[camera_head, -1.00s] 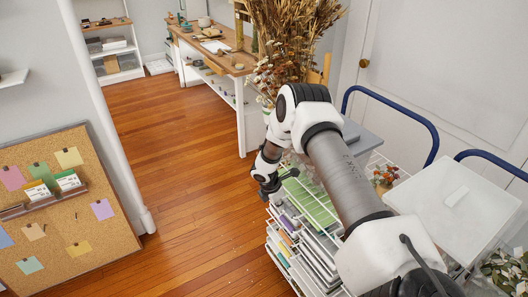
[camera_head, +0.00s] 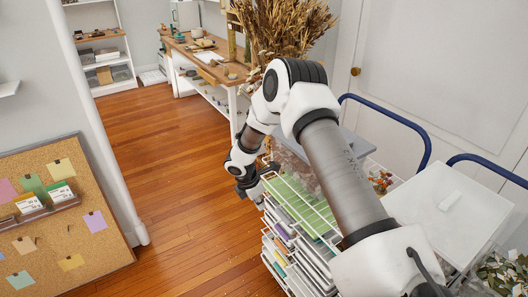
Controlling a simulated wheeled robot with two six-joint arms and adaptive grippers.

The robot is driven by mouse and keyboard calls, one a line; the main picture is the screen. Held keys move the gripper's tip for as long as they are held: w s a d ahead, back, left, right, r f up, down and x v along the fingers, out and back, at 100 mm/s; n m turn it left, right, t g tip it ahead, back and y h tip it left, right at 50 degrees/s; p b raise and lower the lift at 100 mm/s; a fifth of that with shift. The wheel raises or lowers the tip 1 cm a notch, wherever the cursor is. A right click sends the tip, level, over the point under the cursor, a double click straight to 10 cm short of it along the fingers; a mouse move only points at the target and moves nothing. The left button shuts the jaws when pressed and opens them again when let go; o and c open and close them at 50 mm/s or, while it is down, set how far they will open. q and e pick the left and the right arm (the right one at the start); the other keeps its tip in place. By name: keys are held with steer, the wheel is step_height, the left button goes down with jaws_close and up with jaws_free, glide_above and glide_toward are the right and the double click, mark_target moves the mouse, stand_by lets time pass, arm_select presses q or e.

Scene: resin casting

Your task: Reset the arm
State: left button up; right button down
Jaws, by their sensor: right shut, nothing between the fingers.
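My right arm comes in from the lower right, with its elbow raised and its forearm bent down to the left. My right gripper (camera_head: 252,192) is dark and small at the end of this arm. It is shut with nothing in it, and appears at the left edge of the white rack with green sheets (camera_head: 302,203). I cannot tell its exact height over the rack. My left arm and left gripper are not in view.
The white rack holds several trays. A white cart top (camera_head: 450,215) with blue handles (camera_head: 425,135) stands at right. Dried flowers (camera_head: 280,28) are behind my arm. A cork board (camera_head: 95,255) is at lower left. The wooden floor (camera_head: 180,200) between is clear.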

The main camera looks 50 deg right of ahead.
steer(key=s+a+f+m+y, duration=0.1)
steer(key=s+a+f+m, duration=0.2)
steer(key=s+a+m, duration=0.2)
steer(key=s+a+f+m+y, duration=0.1)
steer(key=s+a+f+m, duration=0.3)
steer(key=s+a, duration=0.7)
steer(key=s+a+f+m+y, duration=0.1)
steer(key=s+a+f+m, duration=0.3)
steer(key=s+a+m, duration=0.2)
steer(key=s+a, duration=0.2)
steer(key=s, duration=0.2)
steer(key=shift+s+m+t, duration=0.4)
